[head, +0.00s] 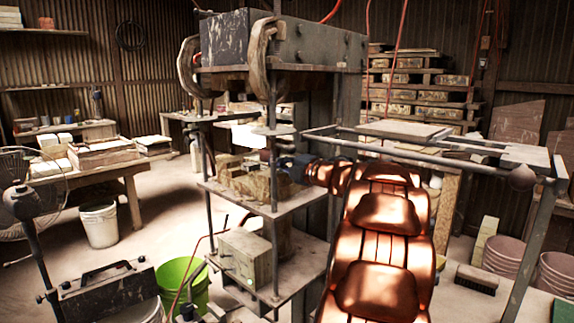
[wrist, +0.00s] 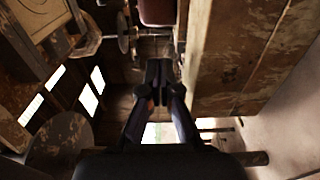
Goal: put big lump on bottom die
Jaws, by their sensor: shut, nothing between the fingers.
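My gripper (head: 292,163) reaches in from the right between the press posts, above the press's middle shelf. In the wrist view its dark fingers (wrist: 158,90) are together with nothing between them. A small reddish-brown piece (head: 265,156) shows just left of the gripper; a reddish-brown block (wrist: 157,12) at the top edge of the wrist view may be the same thing. I cannot tell whether either is the big lump. Blocky tan pieces (head: 248,182) sit on the middle shelf below the gripper. I cannot make out the bottom die for certain; the gripper and posts hide part of the shelf.
A pale plate (head: 249,135) stands behind the posts. A metal frame table (head: 400,130) is right. A green bucket (head: 182,283) is lower left.

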